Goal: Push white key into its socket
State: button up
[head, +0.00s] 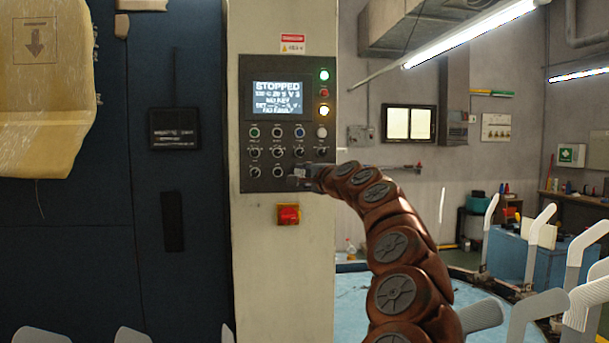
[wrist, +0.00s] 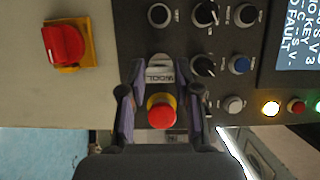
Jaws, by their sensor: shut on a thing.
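The white key (wrist: 160,74) shows in the wrist view as a pale tag lettered WOOL, close in front of the panel's bottom row. My gripper (wrist: 146,66) is shut on it, with one finger at each side. The key's tip and the socket are hidden behind the tag, so I cannot tell how far in it is. In the head view my gripper (head: 304,174) is at the lower right of the dark control panel (head: 246,110). The panel's screen (head: 279,97) reads STOPPED, with a NO KEY line.
A red push button with a yellow collar (wrist: 162,112) sits close beside the key, between my fingers in the picture. Several knobs, including a blue button (wrist: 240,65), surround it. A red rotary switch (head: 288,214) is below the panel.

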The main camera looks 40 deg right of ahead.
jog(key=shift+w+d+p, duration=0.4)
jog(key=shift+w+p, duration=0.05)
jog(key=shift+w, duration=0.1)
jog(key=o, duration=0.9)
jog(key=shift+v, duration=6.05)
